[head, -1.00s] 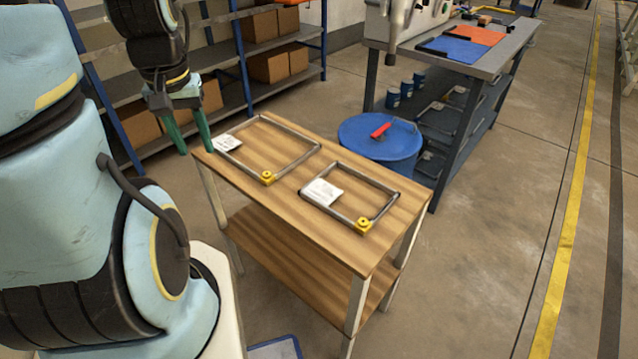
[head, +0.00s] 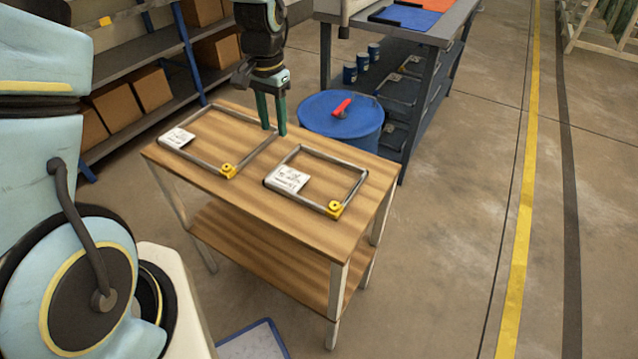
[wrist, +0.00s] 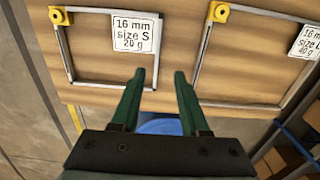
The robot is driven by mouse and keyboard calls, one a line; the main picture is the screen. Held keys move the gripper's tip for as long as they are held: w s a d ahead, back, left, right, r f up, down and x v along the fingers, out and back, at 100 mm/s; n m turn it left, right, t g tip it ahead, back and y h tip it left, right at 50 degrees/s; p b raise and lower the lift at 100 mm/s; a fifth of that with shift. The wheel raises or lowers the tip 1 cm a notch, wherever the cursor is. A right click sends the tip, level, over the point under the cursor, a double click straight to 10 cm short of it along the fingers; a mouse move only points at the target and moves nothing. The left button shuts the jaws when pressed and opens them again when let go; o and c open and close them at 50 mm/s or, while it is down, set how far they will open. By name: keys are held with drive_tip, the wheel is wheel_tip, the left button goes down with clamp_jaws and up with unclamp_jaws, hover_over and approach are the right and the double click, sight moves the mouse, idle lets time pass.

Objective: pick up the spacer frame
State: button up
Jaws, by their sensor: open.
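Two metal spacer frames lie flat on the wooden table top. In the head view the smaller frame (head: 335,160) is at right and the larger frame (head: 255,152) at left, each with a yellow corner piece and white label. In the wrist view the small frame (wrist: 65,52), labelled "16 mm size S 20 g", is at left. The large frame (wrist: 240,104), whose label shows "40 g", is at right, partly cut off. My gripper (head: 273,131) is open and empty above the table's far edge.
The table (head: 180,200) has a lower shelf. A blue drum (head: 345,125) with a red-handled tool (head: 341,107) stands close behind it. A grey workbench (head: 450,30) is further back, shelving with boxes (head: 150,88) at left.

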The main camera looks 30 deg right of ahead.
sight(281, 163)
drive_tip(key=f, duration=0.3)
drive_tip(key=f+p, duration=0.1)
drive_tip(key=f, duration=0.3)
drive_tip(key=f+p, duration=0.1)
drive_tip(key=f, duration=0.2)
drive_tip(key=shift+s+d+f, duration=0.15)
drive_tip(key=shift+d+f, duration=0.1)
drive_tip(key=shift+f, duration=0.15)
drive_tip(key=shift+c, duration=0.3)
clamp_jaws()
